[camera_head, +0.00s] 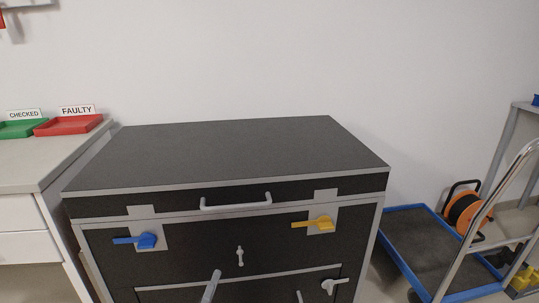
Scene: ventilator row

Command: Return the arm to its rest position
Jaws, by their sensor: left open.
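My left gripper (256,283) shows only as two grey fingertips at the bottom edge, in front of the cabinet's lower drawer. The tips are well apart, with nothing visible between them, so it is open. The rest of the gripper and its arm are cut off below the picture. My right gripper is not in view.
A dark grey cabinet (235,150) with a clear top fills the middle; its front has a bar handle (236,205), a blue latch (146,241) and a yellow latch (319,223). Green (22,129) and red (68,125) trays sit on the left counter. A blue-edged trolley (420,240) stands right.

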